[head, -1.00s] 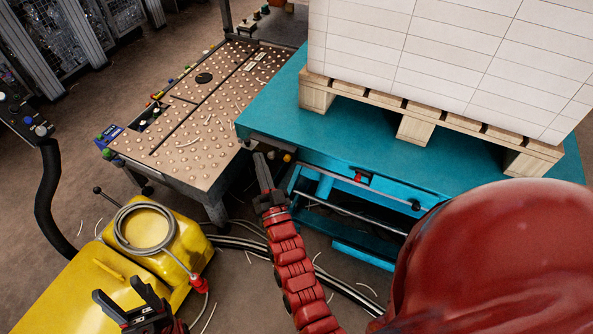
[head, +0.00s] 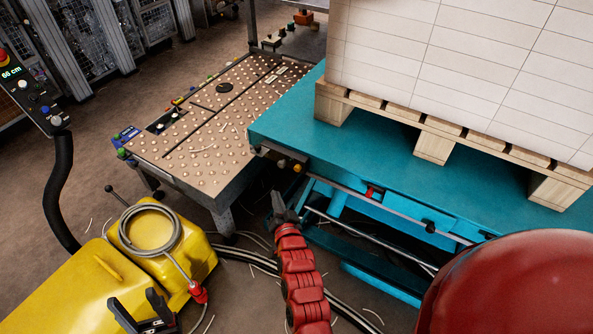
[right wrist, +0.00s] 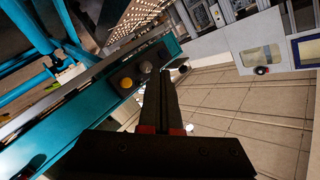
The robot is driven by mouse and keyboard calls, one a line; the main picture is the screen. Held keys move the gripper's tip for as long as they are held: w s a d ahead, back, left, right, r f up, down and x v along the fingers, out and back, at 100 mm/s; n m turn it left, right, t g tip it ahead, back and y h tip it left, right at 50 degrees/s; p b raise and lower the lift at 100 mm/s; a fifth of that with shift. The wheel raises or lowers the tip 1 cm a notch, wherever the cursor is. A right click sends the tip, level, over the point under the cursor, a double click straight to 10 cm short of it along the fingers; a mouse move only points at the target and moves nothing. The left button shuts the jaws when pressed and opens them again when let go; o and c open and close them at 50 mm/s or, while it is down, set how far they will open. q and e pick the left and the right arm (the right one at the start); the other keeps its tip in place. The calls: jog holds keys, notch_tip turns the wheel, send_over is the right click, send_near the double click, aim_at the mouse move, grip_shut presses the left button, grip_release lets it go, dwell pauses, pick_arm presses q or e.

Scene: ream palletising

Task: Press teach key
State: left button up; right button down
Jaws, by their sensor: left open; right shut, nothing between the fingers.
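A small dark key box on the teal lift table's front corner (head: 262,140) carries a yellow key (head: 297,168) and a paler key (head: 283,163). In the right wrist view the yellow key (right wrist: 126,83) and grey key (right wrist: 145,67) sit side by side. No label is readable, so I cannot tell which is the teach key. My right gripper (head: 278,203) is shut and empty, just below the key box in the head view. In the right wrist view its fingers (right wrist: 157,85) point up beside the grey key; contact is unclear. My left gripper (head: 143,306) is open and empty over the yellow machine.
A pallet (head: 433,146) of white reams stands on the lift table. A studded table (head: 215,125) adjoins it. A control panel (head: 38,95) reading about 66 cm is at far left. The yellow machine (head: 75,285) with a coiled cable is at lower left. Cables cross the floor.

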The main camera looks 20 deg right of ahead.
aim_at(298, 168)
jog(key=w+d+b, duration=0.4)
jog(key=w+d, duration=0.1)
jog(key=d, duration=0.1)
jog(key=shift+d, duration=0.35)
jog(key=shift+w+d, duration=0.15)
jog(key=shift+w, duration=0.05)
dwell(1.8)
jog(key=shift+w+d, duration=0.15)
jog(key=shift+d, duration=0.05)
jog(key=shift+w+d+b, duration=0.25)
jog(key=shift+d+b, duration=0.1)
dwell(0.8)
jog(key=shift+a, duration=0.1)
jog(key=shift+s+a+p, duration=0.45)
jog(key=shift+s+a, duration=0.1)
jog(key=shift+a, duration=0.05)
jog(key=shift+a, duration=0.1)
